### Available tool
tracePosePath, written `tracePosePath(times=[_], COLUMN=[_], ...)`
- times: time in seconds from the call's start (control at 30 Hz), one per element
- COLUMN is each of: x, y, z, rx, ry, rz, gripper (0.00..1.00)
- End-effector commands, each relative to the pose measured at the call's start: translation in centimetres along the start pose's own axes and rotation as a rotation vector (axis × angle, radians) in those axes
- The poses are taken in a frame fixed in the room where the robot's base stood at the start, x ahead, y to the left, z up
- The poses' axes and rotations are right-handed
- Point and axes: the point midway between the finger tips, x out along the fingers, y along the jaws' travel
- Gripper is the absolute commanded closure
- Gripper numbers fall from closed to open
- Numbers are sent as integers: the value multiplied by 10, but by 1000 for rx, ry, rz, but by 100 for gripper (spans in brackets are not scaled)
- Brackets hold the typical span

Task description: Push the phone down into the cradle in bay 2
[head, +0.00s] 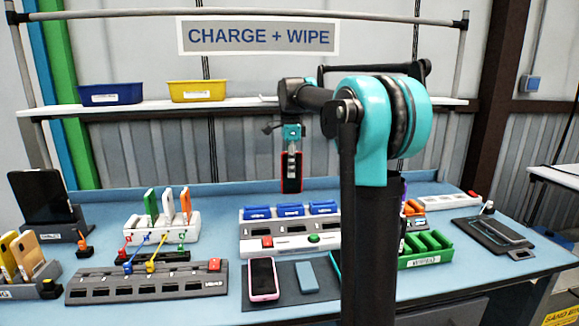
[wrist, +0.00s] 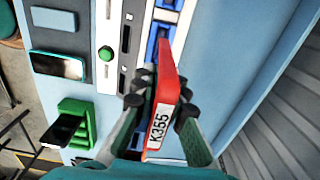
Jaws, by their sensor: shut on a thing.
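My gripper (head: 292,140) is shut on a red-edged phone (head: 299,178) and holds it upright above the back of the bench. In the wrist view the phone (wrist: 167,65) has a white label reading K355, and the gripper's fingers (wrist: 160,102) close on its two sides. Below it stands a white charging dock (head: 243,228) with three blue cradles in a row; the middle cradle (head: 290,210) is under the phone in the head view. The phone appears apart from the cradles. In the wrist view it partly hides the blue cradles (wrist: 153,40). Bay numbers cannot be read.
A pink phone (head: 263,279) and a blue-grey slab (head: 307,277) lie on a dark mat before the dock. A green rack (head: 425,250) stands right. A rack of upright phones (head: 165,228) and a grey slotted strip (head: 145,282) are left. A shelf (head: 225,105) crosses behind.

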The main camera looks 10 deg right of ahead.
Motion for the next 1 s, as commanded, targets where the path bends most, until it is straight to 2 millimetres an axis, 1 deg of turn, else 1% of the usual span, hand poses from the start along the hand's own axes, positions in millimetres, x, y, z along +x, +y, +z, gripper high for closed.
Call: tracePosePath(times=[1.0], x=[63], y=[0], z=[0], rx=[0], ry=[0], rz=[0], gripper=[100])
